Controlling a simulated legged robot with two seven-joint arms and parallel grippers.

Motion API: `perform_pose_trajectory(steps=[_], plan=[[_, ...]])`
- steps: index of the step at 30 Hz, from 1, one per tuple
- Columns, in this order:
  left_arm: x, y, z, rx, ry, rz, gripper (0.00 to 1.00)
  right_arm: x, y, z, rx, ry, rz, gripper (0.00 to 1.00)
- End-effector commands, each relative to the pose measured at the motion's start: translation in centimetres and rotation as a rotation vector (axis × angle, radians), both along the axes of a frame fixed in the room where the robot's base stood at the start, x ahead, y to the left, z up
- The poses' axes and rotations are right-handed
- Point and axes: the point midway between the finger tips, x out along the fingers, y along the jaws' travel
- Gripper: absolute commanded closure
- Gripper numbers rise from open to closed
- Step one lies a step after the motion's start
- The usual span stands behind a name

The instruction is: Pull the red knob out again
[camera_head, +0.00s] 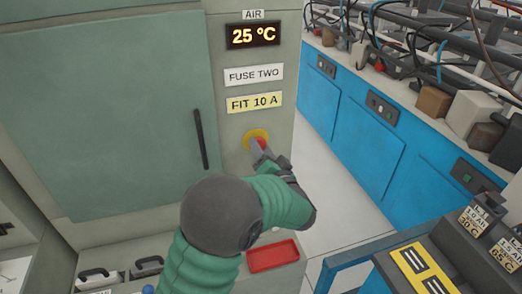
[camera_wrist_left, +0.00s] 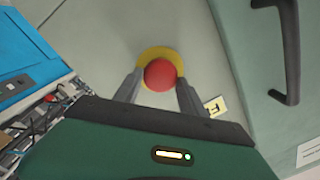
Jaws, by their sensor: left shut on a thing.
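The red knob (camera_head: 261,142) sits on a yellow round plate (camera_head: 250,135) on the grey cabinet front, below the yellow "FIT 10 A" label. My left gripper (camera_head: 262,156) reaches up to it and partly covers it. In the left wrist view the red knob (camera_wrist_left: 160,75) lies between the two fingertips of my left gripper (camera_wrist_left: 158,82), in front of the yellow plate (camera_wrist_left: 160,54). The fingers are shut on the knob. How far the knob stands out from the plate I cannot tell. My right gripper is not in view.
A display (camera_head: 253,35) reads 25 °C above a "FUSE TWO" label (camera_head: 254,75). The green cabinet door (camera_head: 110,100) with a black handle (camera_head: 201,140) is left of the knob. A red tray (camera_head: 272,255) lies below.

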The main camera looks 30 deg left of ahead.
Motion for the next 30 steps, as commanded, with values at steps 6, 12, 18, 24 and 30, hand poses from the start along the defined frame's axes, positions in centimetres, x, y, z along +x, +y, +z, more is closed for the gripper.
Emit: perform_pose_trajectory(steps=[6, 12, 18, 24, 30], plan=[[-0.5, 0.0, -0.2, -0.003, 0.01, 0.008, 1.0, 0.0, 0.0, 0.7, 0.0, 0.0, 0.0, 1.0], [-1.6, -1.2, -0.5, -0.005, 0.012, 0.01, 1.0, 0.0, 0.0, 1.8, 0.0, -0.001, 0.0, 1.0], [-1.6, -1.2, -0.7, -0.005, 0.013, 0.011, 0.51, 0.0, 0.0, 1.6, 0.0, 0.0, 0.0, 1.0], [-1.6, -1.3, -0.4, -0.003, 0.008, 0.008, 0.3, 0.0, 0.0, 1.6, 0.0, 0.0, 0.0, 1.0], [-1.6, -1.3, -0.2, -0.002, 0.005, 0.007, 0.3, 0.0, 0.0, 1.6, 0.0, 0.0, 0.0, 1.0]])
